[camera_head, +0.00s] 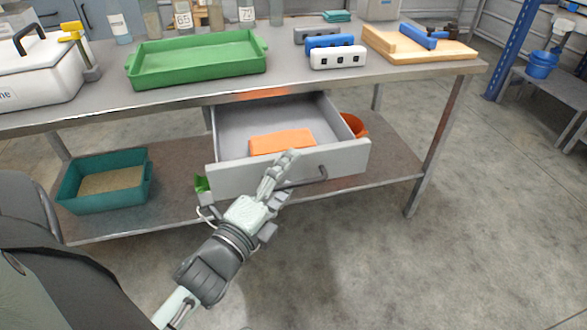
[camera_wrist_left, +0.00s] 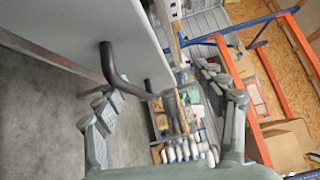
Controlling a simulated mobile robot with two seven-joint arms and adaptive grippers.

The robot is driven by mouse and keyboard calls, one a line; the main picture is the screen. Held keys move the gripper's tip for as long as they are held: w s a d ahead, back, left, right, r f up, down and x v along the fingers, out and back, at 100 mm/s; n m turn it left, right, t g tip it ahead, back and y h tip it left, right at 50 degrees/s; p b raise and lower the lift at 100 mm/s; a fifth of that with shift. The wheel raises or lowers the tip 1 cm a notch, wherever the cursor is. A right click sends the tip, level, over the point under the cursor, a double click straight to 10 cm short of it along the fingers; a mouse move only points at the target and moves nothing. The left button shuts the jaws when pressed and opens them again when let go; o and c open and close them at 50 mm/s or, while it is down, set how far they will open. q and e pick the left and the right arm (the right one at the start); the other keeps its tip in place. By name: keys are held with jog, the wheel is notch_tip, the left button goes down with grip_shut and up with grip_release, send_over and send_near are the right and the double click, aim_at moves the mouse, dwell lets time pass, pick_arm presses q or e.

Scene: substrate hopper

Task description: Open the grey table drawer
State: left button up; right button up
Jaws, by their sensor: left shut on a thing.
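The grey drawer (camera_head: 222,180) under the table top is pulled well out, and its inside shows. An orange flat item (camera_head: 282,141) lies in it. The dark bar handle (camera_head: 312,180) is on the drawer front; it also shows in the left wrist view (camera_wrist_left: 126,86). My left gripper (camera_head: 281,180) is at the left part of the handle, shut on it, with one finger above the bar against the drawer front. In the left wrist view its fingers (camera_wrist_left: 168,100) stand on either side of the bar; the exact contact is hard to see. My right gripper is not in view.
On the metal table (camera_head: 300,80) stand a green tray (camera_head: 195,75), a white box (camera_head: 40,85) and a wooden board (camera_head: 440,50). The lower shelf (camera_head: 385,175) holds a teal bin (camera_head: 68,190) and an orange container (camera_head: 354,125). The floor in front of the drawer is clear at the right.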

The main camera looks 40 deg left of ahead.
pick_arm(q)
jog(key=shift+s+d+r, duration=0.25)
jog(key=shift+s+r, duration=0.75)
jog(key=shift+s, duration=0.05)
jog(key=shift+s+f+b, duration=0.15)
jog(key=shift+s+b, duration=0.25)
jog(key=shift+s, duration=0.1)
jog(key=shift+c, duration=0.4)
jog(key=shift+s+d+r+t, duration=0.1)
jog(key=shift+s+r+t, duration=0.15)
jog(key=shift+s, duration=0.3)
jog(key=c, duration=0.5)
jog(key=shift+s+d+f, duration=0.1)
jog(key=shift+s, duration=0.3)
jog(key=shift+c, duration=0.4)
jog(key=shift+s+f+b, duration=0.25)
jog(key=shift+s+b, duration=0.15)
